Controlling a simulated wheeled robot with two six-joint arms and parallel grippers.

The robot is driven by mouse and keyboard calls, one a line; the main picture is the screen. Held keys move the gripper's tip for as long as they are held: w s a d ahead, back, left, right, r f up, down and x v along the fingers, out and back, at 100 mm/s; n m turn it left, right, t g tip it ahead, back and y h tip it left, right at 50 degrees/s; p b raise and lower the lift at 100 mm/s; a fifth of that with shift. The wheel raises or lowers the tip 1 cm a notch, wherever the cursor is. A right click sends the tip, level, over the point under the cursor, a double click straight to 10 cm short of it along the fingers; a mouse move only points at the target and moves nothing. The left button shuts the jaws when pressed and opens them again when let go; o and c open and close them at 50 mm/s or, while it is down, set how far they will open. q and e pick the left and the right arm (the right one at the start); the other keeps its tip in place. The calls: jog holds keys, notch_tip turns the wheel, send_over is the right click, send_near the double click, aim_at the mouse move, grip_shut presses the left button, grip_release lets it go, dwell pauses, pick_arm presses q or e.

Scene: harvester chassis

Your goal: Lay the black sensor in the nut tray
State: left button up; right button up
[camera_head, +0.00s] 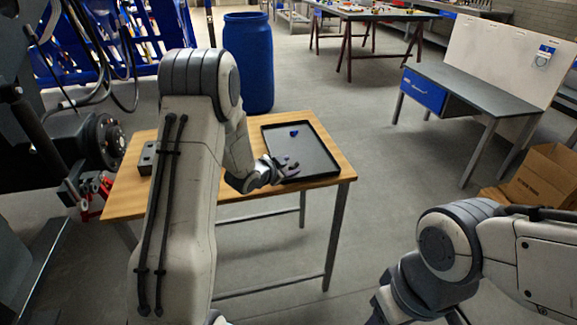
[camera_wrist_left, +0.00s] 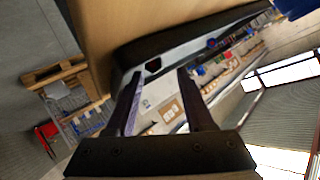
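The nut tray (camera_head: 330,172) is a shallow black-rimmed tray on the wooden table. My left gripper (camera_head: 287,167) is over its near left part, fingers parted. In the left wrist view the two fingers (camera_wrist_left: 160,92) stand apart with nothing clasped between them. A small black piece (camera_wrist_left: 153,65), probably the black sensor, shows just beyond the fingertips, apart from them. I cannot tell its exact shape. In the head view the gripper hides that spot. A small blue piece (camera_head: 294,133) lies in the far part of the tray. My right gripper is out of view.
Machinery with a round hub (camera_head: 110,141) borders the table's left edge. A blue barrel (camera_head: 248,62) stands behind.

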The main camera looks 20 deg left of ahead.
pick_arm(q)
jog(key=v, duration=1)
jog(key=shift+s, duration=0.15)
jog(key=shift+r, duration=0.1)
dwell(0.3)
jog(key=s+d+r+g+y+p, duration=0.1)
jog(key=s+d+r+g+p, duration=0.25)
jog(key=d, duration=0.35)
jog(key=s+d+r+g+p, duration=0.2)
jog(key=s+d+r+p, duration=0.25)
jog(key=d, duration=0.25)
jog(key=s+d+r+g+p, duration=0.1)
jog(key=s+d+r+g, duration=0.1)
jog(key=s, duration=0.6)
jog(key=s+d+r+g+p, duration=0.1)
jog(key=s+d+r+g, duration=0.1)
jog(key=s, duration=0.5)
jog(key=s+d+r+g+p, duration=0.2)
jog(key=s+d+r+g, duration=0.1)
jog(key=s, duration=0.5)
jog(key=shift+s+d+r+n, duration=0.3)
jog(key=shift+d+n, duration=0.1)
jog(key=shift+d, duration=0.2)
